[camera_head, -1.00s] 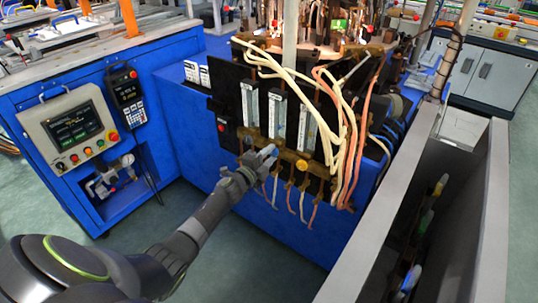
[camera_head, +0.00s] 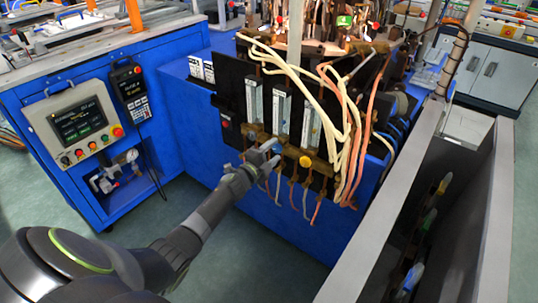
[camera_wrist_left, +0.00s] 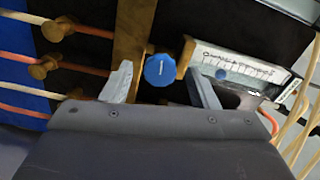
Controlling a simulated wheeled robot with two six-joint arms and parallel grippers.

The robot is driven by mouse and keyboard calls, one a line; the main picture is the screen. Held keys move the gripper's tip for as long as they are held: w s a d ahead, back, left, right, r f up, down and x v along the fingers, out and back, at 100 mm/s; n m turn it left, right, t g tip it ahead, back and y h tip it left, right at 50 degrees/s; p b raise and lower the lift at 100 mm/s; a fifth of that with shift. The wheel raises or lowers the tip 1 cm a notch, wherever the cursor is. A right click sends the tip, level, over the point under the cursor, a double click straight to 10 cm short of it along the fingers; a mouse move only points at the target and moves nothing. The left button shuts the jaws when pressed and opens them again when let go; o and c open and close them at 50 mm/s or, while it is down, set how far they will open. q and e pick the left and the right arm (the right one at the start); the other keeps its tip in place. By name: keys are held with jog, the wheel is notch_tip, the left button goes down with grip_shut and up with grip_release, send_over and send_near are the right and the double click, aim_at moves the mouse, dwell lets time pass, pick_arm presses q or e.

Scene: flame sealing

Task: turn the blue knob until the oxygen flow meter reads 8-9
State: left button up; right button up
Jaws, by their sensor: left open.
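The blue knob (camera_wrist_left: 160,69) has a white line on it and sits at the foot of a flow meter (camera_wrist_left: 240,68) in the left wrist view. That meter is a clear tube with a scale and a blue float (camera_wrist_left: 221,74); I cannot read its value. My left gripper (camera_wrist_left: 160,86) is open, its two grey fingers on either side of the knob; I cannot tell whether they touch it. In the head view my left gripper (camera_head: 260,159) is at the lower front of the meter panel, largely hiding the knob. My right gripper is not in view.
A yellow knob (camera_head: 305,161) sits right of the gripper, with pale and orange hoses (camera_head: 335,120) hanging beside it. Brass fittings (camera_wrist_left: 57,29) with tubes are at the left in the wrist view. A control box (camera_head: 78,122) is at the left and a grey wall (camera_head: 400,210) at the right.

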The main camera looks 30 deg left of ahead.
pick_arm(q)
jog(key=shift+s+a, duration=0.1)
jog(key=shift+s, duration=0.45)
jog(key=s+a, duration=0.2)
jog(key=s, duration=1.4)
jog(key=shift+a, duration=0.15)
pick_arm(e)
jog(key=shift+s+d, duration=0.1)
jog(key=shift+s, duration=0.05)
pick_arm(q)
jog(key=shift+f, duration=0.1)
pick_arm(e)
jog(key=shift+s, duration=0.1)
